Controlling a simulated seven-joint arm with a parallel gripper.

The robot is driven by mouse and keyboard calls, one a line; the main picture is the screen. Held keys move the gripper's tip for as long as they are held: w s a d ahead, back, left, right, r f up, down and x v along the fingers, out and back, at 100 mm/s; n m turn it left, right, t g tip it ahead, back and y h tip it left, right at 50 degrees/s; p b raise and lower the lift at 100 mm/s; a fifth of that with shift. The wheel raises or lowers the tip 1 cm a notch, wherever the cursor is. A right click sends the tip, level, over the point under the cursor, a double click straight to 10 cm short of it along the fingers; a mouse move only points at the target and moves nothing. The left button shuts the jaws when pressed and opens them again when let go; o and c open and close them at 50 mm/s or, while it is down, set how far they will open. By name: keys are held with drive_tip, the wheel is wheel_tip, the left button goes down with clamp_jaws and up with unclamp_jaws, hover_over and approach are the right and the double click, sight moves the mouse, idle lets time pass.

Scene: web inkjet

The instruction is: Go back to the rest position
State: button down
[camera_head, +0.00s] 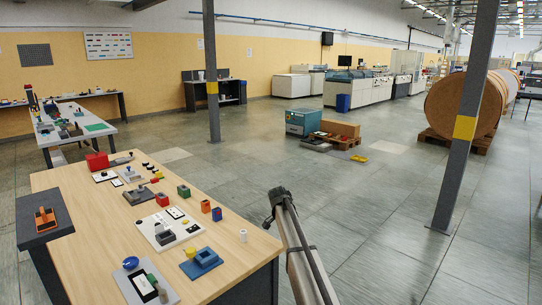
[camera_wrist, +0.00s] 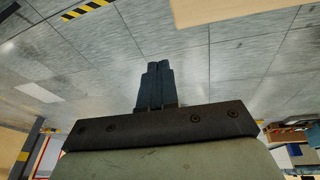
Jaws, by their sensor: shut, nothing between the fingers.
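My gripper (camera_wrist: 154,85) shows in the wrist view with its two dark fingers together and nothing between them. It is clear of every object there, with grey floor tiles (camera_wrist: 230,70) behind it. In the head view part of my arm stands up at the bottom middle, to the right of the wooden table (camera_head: 85,185). I cannot make out the fingers in the head view.
The wooden table holds a blue block holder (camera_head: 201,263), a white board (camera_head: 168,229), a red box (camera_head: 97,161) and small coloured blocks. A grey post (camera_head: 464,130) stands at right. A teal machine (camera_head: 303,121) stands farther back. Floor between is mostly free.

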drive_tip(key=s+d+f, duration=0.2)
drive_tip(key=d+f, duration=0.5)
drive_tip(key=d, duration=0.2)
drive_tip(key=s+d+f+n+g+y, duration=0.1)
drive_tip(key=s+f+n+g, duration=0.1)
drive_tip(key=s+f, duration=0.9)
drive_tip(key=s+d+f+n+g, duration=0.1)
drive_tip(key=s+d+f+n, duration=0.1)
drive_tip(key=s+f, duration=0.8)
drive_tip(key=s+a+f+n+g, duration=0.1)
drive_tip(key=s+f, duration=0.2)
drive_tip(key=s, duration=0.4)
drive_tip(key=s+f+n+g+y, duration=0.1)
drive_tip(key=s+f, duration=0.3)
drive_tip(key=s, duration=0.3)
drive_tip(key=s+a+f+n, duration=0.1)
drive_tip(key=s+f, duration=0.2)
drive_tip(key=s, duration=0.4)
drive_tip(key=s+a+f+n+g, duration=0.1)
drive_tip(key=s, duration=1.2)
drive_tip(key=s+f+n+g+y, duration=0.1)
drive_tip(key=s+n+g, duration=0.1)
drive_tip(key=s, duration=1.1)
drive_tip(key=shift+a+f+y, duration=0.25)
drive_tip(key=shift+a+y, duration=0.05)
drive_tip(key=shift+a, duration=0.05)
drive_tip(key=c, duration=1.8)
unclamp_jaws()
